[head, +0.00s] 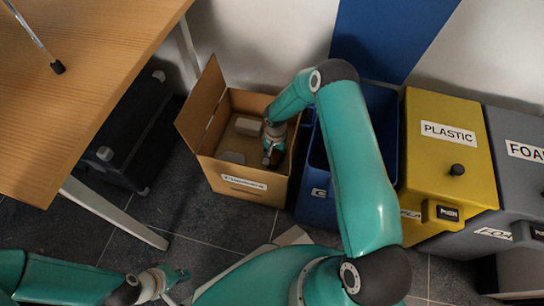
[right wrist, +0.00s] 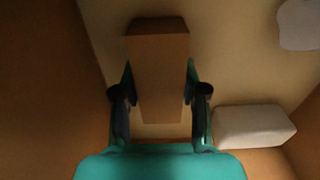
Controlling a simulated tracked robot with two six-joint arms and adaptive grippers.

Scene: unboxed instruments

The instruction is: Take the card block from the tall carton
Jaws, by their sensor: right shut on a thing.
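The tall open carton (head: 262,195) stands on the floor beside the wooden table, a label on its front wall. My right gripper (head: 270,157) reaches down inside it. In the right wrist view, my right gripper (right wrist: 159,92) is shut on the brown card block (right wrist: 158,70), with one finger on each long side. Whether the block touches the carton floor I cannot tell. In the head view my arm and gripper hide most of the block. My left gripper (head: 176,281) is low at the front, away from the carton; its finger opening is unclear.
Pale pieces lie in the carton: a grey block (head: 248,126), another (head: 232,157), and a white block (right wrist: 253,126) close right of the right finger. A blue bin (head: 316,200) stands tight against the carton's right. A yellow PLASTIC bin (head: 445,155) is further right.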

